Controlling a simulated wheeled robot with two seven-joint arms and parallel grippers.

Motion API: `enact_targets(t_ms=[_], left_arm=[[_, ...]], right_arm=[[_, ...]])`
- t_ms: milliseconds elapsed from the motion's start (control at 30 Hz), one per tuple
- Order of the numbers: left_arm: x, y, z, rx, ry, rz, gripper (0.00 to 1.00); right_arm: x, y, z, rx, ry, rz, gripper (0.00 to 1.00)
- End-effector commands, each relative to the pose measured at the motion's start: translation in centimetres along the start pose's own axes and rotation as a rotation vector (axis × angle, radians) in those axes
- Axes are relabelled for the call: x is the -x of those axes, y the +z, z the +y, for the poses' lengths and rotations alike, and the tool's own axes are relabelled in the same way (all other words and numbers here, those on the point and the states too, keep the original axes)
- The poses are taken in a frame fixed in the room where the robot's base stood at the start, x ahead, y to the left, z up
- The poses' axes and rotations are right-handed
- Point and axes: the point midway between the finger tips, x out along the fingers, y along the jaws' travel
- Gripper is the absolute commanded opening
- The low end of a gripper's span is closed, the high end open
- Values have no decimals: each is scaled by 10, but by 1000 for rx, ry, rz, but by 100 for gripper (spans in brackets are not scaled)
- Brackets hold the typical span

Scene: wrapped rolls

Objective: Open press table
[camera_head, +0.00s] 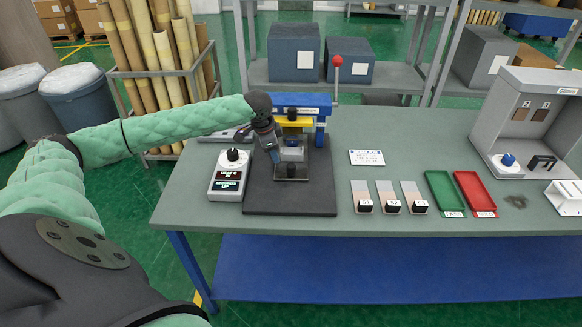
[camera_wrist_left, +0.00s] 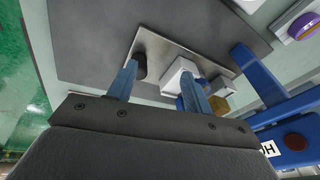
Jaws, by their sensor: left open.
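The press (camera_head: 300,99) stands at the back left of the grey-green table (camera_head: 340,160). It has a blue frame, a yellow part, and a lever with a red ball (camera_head: 337,61). A dark base plate (camera_head: 325,200) lies under it. My left gripper (camera_head: 275,156) is at the press's left front, fingers pointing down. In the left wrist view, its blue fingers (camera_wrist_left: 158,90) are apart. Beyond them show a metal plate (camera_wrist_left: 165,42) with a dark knob (camera_wrist_left: 139,66) and a white block (camera_wrist_left: 178,72). Contact with the knob cannot be told. My right gripper is not in view.
A control box (camera_head: 230,175) with a dial stands left of the press. Small sample strips (camera_head: 387,190), a green tray (camera_head: 443,190) and a red tray (camera_head: 474,190) lie to the right. A grey booth (camera_head: 530,115) stands at the far right. The front table edge is clear.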

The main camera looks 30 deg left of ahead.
Motion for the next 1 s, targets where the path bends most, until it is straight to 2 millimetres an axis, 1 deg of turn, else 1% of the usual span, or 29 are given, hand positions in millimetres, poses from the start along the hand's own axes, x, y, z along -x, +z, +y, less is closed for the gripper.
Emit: enact_targets(t_ms=[33, 67, 167, 300, 400, 567, 733, 1000], left_arm=[[-4, -1, 3, 8, 42, 22, 50], [-6, -3, 5, 12, 66, 37, 50], [-8, -11, 11, 16, 127, 90, 50], [-6, -21, 17, 0, 165, 147, 50], [-6, -25, 18, -19, 166, 169, 50], [-12, -27, 19, -37, 164, 174, 50], [-30, -31, 22, -36, 164, 173, 50], [-66, -36, 28, -36, 162, 172, 50]], right_arm=[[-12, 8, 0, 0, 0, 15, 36], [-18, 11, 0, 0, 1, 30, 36], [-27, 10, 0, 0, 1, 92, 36], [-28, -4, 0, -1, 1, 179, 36], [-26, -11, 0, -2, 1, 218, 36], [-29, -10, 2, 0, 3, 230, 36], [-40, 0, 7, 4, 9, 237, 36], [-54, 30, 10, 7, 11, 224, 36]])
